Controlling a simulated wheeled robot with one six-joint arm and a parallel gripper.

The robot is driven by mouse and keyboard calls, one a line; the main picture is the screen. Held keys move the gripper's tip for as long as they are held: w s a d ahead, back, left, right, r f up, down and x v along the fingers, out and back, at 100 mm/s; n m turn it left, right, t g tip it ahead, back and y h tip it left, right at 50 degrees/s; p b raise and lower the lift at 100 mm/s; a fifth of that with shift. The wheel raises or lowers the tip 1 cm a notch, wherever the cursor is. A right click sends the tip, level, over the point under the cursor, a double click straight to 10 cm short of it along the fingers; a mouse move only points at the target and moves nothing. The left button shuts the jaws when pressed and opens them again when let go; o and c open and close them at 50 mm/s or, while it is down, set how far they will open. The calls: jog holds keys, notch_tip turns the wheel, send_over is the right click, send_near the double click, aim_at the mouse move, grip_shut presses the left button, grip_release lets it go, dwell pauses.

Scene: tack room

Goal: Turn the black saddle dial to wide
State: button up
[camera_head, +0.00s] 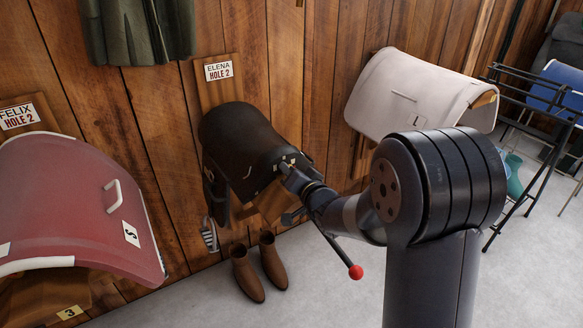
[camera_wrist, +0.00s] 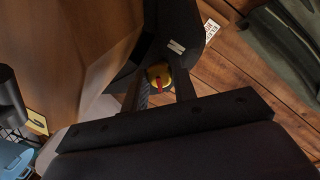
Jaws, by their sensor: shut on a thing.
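The black saddle (camera_head: 245,140) sits on a wooden rack on the wall under a sign reading ELENA HOLE 2. My gripper (camera_head: 292,172) is at its front right edge in the head view. In the wrist view, a small round brass-yellow dial (camera_wrist: 160,74) with a red mark sits between the two dark fingers of my gripper (camera_wrist: 158,86), which is shut on it. A pale tag with an N (camera_wrist: 177,46) is on the black saddle just beyond the dial. Other markings around the dial are hidden or too small to read, so its setting is unclear.
A red saddle (camera_head: 85,200) is at left and a cream saddle (camera_head: 420,92) at right. Brown boots (camera_head: 258,267) stand on the floor below the black saddle. A thin rod with a red ball (camera_head: 355,272) sticks out below my arm. A green coat (camera_head: 138,30) hangs above.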

jog(key=shift+m+p, duration=0.4)
jog(key=shift+m, duration=0.1)
dwell(0.3)
jog(key=o, duration=1)
jog(key=shift+s, duration=0.1)
jog(key=v, duration=1)
jog(key=shift+s+d, duration=0.25)
jog(key=shift+d, duration=0.05)
jog(key=shift+w, duration=0.15)
